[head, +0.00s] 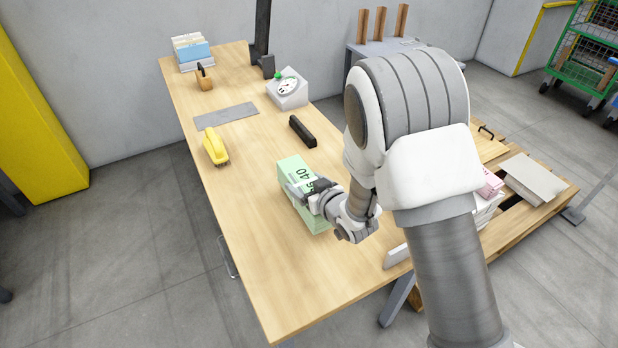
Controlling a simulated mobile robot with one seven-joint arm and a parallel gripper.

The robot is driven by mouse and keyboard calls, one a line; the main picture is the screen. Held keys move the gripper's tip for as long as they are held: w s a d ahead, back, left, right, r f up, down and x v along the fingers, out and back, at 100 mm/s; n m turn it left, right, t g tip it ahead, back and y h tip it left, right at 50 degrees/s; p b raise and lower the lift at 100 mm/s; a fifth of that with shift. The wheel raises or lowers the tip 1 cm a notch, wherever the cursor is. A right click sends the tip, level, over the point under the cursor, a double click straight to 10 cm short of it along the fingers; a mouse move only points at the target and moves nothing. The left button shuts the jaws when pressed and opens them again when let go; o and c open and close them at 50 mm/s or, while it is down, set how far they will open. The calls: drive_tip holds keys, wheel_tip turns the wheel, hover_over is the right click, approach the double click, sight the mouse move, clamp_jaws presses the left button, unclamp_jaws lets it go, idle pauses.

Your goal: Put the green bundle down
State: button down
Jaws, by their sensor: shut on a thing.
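The green bundle (292,174) is a pale green block with dark print reading "40", over the middle of the wooden table (285,274). My gripper (309,195) is shut on the green bundle, at its right side. My gripper and wrist hide part of the bundle's right side. I cannot tell whether the bundle touches the table top or is a little above it.
On the table are a yellow tape dispenser (215,148), a black bar (302,131), a grey mat (226,115), a scale (288,91) and a stack of papers (191,50). A pallet (541,207) with stacks stands right. The table's near end is clear.

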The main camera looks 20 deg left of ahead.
drive_tip(key=shift+f+b, duration=0.4)
drive_tip(key=shift+f, duration=1)
drive_tip(key=shift+w+f, duration=0.1)
drive_tip(key=shift+f, duration=0.1)
unclamp_jaws()
drive_tip(key=shift+f, duration=0.1)
drive_tip(key=shift+r, duration=0.25)
drive_tip(key=p+v, duration=0.2)
drive_tip(key=v, duration=1)
